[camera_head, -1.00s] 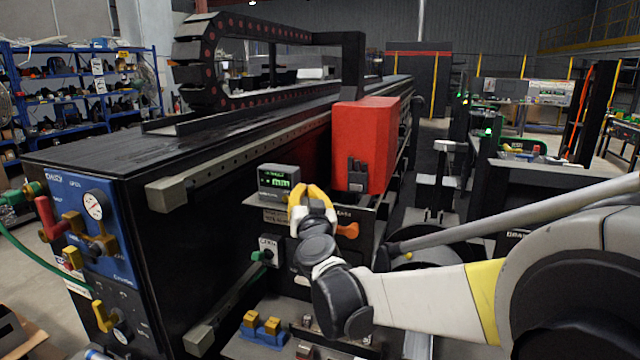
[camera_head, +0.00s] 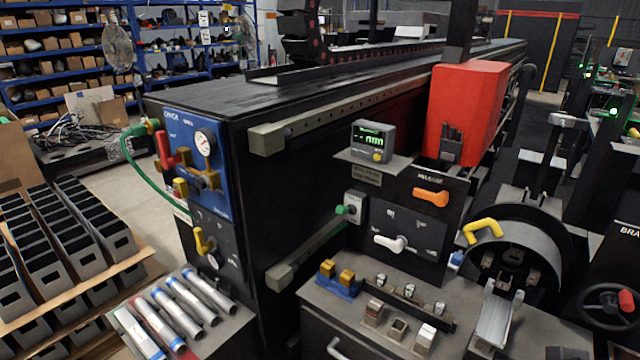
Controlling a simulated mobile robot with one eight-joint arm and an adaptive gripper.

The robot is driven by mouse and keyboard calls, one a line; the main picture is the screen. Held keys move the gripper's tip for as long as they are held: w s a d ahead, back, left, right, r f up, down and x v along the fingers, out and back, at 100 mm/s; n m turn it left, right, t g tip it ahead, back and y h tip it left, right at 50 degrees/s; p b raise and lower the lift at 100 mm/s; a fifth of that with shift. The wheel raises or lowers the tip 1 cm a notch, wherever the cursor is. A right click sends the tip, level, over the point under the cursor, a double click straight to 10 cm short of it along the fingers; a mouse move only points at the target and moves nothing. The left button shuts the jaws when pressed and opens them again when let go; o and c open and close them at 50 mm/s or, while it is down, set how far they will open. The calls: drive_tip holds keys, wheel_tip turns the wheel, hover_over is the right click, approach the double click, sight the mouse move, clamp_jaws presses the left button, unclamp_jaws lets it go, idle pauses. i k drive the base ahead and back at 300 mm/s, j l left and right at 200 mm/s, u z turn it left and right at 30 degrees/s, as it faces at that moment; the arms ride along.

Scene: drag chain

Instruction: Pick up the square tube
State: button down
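Several silver tubes (camera_head: 180,308) lie side by side on a grey surface at the lower left, in front of the machine. One has a reddish stripe. I cannot tell from here which of them is square. A grey, straight-sided bar (camera_head: 494,322) slopes below the round chuck (camera_head: 512,258) at the lower right; I cannot tell whether it is hollow. My gripper and arm are outside this view, so the gripper's opening cannot be seen.
The black machine (camera_head: 285,210) fills the middle, with a blue gauge panel (camera_head: 190,155), a red housing (camera_head: 465,112) and a front bench (camera_head: 325,300) bearing small blocks. Grey open-topped boxes (camera_head: 85,262) stand on wooden boards at left. Free floor shows behind them.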

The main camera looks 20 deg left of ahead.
sight(137, 334)
drive_tip(key=u, duration=2.15)
drive_tip(key=l+z, duration=0.15)
drive_tip(key=z, duration=2.2)
drive_tip(key=u, duration=2.4)
drive_tip(key=i+l, duration=0.1)
drive_tip(key=i, duration=0.45)
drive_tip(key=i+l+u, duration=0.1)
drive_tip(key=i, duration=0.5)
